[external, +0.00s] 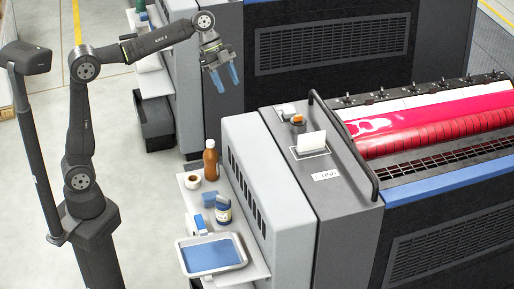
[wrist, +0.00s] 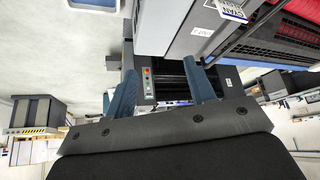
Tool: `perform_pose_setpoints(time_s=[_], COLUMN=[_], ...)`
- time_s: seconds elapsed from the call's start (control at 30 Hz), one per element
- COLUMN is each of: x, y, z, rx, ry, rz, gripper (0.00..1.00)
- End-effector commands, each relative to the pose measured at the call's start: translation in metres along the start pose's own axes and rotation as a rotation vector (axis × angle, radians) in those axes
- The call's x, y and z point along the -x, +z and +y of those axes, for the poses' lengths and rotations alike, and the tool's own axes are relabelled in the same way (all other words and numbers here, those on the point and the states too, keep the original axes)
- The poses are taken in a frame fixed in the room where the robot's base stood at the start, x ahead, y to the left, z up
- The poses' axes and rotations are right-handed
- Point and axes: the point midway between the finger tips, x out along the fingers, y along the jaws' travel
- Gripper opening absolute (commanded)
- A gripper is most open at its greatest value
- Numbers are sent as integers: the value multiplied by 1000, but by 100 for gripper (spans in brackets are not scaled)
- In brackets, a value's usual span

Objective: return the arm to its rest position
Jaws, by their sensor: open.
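My arm stands on its column at the left in the external view, raised and reaching to the right. My gripper (external: 223,77) has blue fingers that are apart and point down, with nothing between them. It hangs in the air in front of the rear press unit, well above the side shelf. In the wrist view my gripper (wrist: 163,90) shows both blue fingers spread, with the press and floor beyond them.
A side shelf (external: 256,268) on the near ink unit carries a metal tray (external: 243,262), a brown bottle (external: 210,160), a small cup (external: 192,181) and a blue-labelled jar (external: 223,209). A handrail (external: 345,150) rises on the unit's top. Open floor (external: 145,200) lies between my column and the shelf.

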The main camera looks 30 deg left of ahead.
Motion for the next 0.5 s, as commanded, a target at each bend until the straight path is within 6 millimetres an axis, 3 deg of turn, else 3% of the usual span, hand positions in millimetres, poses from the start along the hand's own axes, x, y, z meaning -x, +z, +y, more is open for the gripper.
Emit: perform_pose_setpoints(time_s=[0.2, 0.5], x=[-9, -10], y=[-15, -18], z=[-7, -8], rx=[47, 55], ry=[-31, -36], rz=[2, 2], gripper=[50, 50])
